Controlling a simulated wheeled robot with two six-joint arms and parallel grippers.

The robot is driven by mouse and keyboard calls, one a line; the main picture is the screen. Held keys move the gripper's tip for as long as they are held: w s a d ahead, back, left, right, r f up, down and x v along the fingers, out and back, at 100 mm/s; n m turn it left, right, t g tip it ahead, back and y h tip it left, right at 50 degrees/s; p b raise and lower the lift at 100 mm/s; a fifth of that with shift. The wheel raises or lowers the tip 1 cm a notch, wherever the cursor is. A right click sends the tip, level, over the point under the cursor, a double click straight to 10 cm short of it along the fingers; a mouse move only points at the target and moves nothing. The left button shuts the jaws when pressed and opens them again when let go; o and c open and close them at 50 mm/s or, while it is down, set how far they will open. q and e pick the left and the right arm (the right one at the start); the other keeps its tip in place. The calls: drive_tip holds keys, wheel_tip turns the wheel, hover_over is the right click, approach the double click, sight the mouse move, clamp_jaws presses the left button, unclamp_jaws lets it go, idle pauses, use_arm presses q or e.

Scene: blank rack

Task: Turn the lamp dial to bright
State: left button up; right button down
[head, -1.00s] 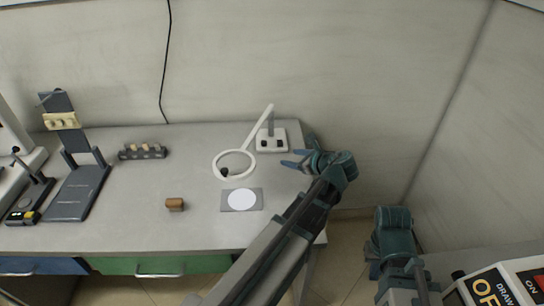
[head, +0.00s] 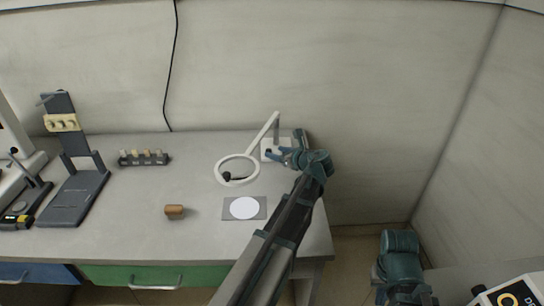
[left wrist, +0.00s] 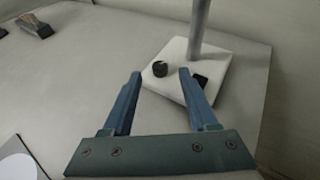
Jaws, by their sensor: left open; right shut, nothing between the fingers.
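The white lamp has a ring head (head: 238,169), a slanted arm and a square base at the back right of the table. In the left wrist view, a small black dial (left wrist: 160,68) stands on the white lamp base (left wrist: 215,62), beside a flat black switch (left wrist: 201,80). My left gripper (head: 284,150) is at the lamp base, open and empty, and hides part of it. In the wrist view the dial appears between its fingertips (left wrist: 160,74); contact cannot be seen. My right gripper (head: 400,258) is low at the right, away from the table, its fingertips unclear.
A grey plate with a white disc (head: 245,208) and a brown block (head: 174,212) lie on the table (head: 130,230). A small rack (head: 144,160) and a dark stand (head: 75,200) are further left. The wall is close behind the lamp.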

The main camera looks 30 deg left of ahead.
sight(270, 150)
use_arm(q)
drive_tip(key=shift+b+x, duration=0.4)
drive_tip(key=shift+x, duration=1.35)
clamp_jaws()
